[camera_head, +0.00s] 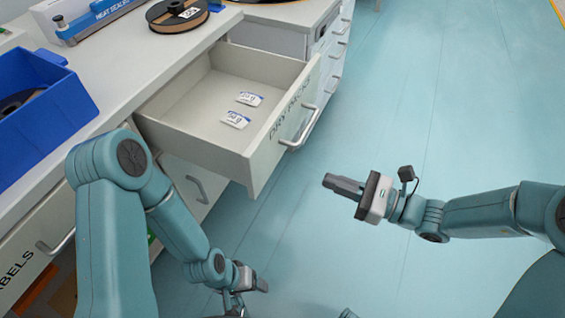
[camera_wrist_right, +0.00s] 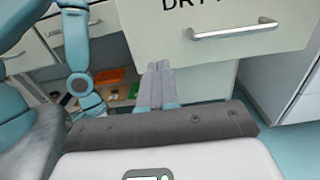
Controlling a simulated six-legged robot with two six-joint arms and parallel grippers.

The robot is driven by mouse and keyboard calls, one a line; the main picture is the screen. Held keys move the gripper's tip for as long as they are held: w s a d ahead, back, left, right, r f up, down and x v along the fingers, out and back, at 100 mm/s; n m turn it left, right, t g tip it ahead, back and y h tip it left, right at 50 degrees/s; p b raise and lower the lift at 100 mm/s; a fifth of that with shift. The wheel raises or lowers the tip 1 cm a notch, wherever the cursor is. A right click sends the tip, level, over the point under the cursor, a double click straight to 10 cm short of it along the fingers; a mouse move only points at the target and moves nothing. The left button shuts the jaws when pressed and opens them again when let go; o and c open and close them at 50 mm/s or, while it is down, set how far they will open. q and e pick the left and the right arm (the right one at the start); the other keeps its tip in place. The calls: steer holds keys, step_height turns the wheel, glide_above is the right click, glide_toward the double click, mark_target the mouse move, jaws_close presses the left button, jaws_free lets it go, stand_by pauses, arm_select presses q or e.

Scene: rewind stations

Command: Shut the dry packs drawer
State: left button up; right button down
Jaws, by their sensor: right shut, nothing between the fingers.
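The dry packs drawer (camera_head: 205,137) stands pulled out of the white counter, with its labelled front and bar handle (camera_head: 304,128) facing the aisle. Two small white packs (camera_head: 242,109) lie inside it. The drawer front (camera_wrist_right: 160,40) and handle (camera_wrist_right: 235,30) also show in the right wrist view. My right gripper (camera_head: 328,181) is shut and empty, in front of the drawer and apart from it; its fingers show in the wrist view (camera_wrist_right: 157,75). My left gripper (camera_head: 245,290) is low, below the drawer; its jaw opening is unclear.
On the counter (camera_head: 135,75) are a blue bin (camera_head: 40,120), a heat sealer (camera_head: 95,18) and a dark reel (camera_head: 178,14). A labels drawer (camera_head: 40,250) is at lower left. More drawers (camera_head: 335,55) stand beyond. The floor to the right is clear.

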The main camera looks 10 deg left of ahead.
mark_target(267, 159)
steer(key=b+x, duration=0.1)
steer(key=x, duration=0.4)
steer(key=b+x, duration=0.1)
steer(key=x, duration=0.5)
steer(key=shift+s+a+f, duration=0.15)
steer(key=shift+a+f, duration=0.05)
steer(key=shift+a, duration=0.15)
steer(key=shift+w+a+r+b, duration=0.1)
steer(key=shift+w+a+b, duration=0.2)
steer(key=shift+a, duration=0.3)
arm_select(q)
step_height(267, 159, down, 3)
steer(key=shift+s+a+r, duration=0.1)
